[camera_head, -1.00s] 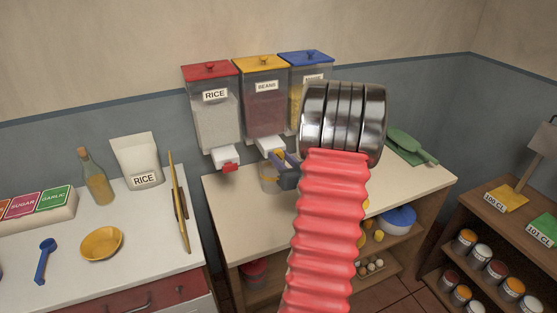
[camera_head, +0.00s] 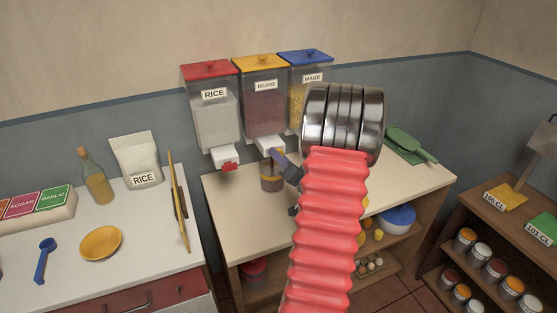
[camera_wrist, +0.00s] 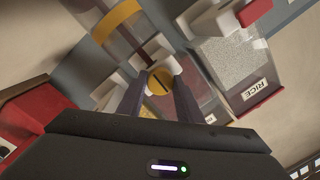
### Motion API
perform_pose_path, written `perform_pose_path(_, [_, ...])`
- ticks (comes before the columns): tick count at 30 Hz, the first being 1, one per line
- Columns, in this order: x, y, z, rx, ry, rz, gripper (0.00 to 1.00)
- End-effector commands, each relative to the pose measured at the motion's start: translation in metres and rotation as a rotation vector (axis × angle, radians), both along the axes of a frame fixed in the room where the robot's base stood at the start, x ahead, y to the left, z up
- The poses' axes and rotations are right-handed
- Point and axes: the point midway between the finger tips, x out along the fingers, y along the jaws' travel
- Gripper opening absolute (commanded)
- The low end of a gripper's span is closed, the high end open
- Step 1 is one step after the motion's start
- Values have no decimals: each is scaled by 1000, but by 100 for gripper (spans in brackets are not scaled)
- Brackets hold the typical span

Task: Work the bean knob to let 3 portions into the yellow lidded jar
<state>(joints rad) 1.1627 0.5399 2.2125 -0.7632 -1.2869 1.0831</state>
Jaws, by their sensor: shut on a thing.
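The bean dispenser (camera_head: 264,108), with a yellow lid and reddish beans inside, hangs on the wall between the rice and maize dispensers. My gripper (camera_head: 276,154) is at its white outlet. In the wrist view my two fingers are shut on the round yellow bean knob (camera_wrist: 160,81). A clear jar (camera_head: 271,184) stands below this outlet, partly behind my gripper, with dark reddish contents low down. In the wrist view the jar (camera_wrist: 104,42) shows a yellow band, and a dark reddish streak runs between it and the outlet. No lid on the jar is clearly visible.
The rice dispenser (camera_head: 213,120) with its red knob is close on the left, the maize dispenser (camera_head: 307,62) on the right. My red arm hides part of the counter (camera_head: 235,220). A green scoop (camera_head: 408,145) lies at the right. The counter's front left is clear.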

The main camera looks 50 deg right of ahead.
Motion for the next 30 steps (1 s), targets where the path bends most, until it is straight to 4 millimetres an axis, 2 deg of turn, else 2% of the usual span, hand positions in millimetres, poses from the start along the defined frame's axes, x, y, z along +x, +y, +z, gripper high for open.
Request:
perform_pose_path(1, [0, 3, -6, 11, 10, 4, 10])
perform_pose_path(9, [0, 4, -6, 11, 9, 5, 10])
perform_pose_path(10, [0, 4, -6, 11, 9, 5, 34])
perform_pose_path(17, [0, 2, -3, 6, 5, 3, 50])
perform_pose_path(25, [0, 1, -1, 2, 2, 2, 51])
perform_pose_path(30, [-9, 4, -1, 2, 1, 1, 51])
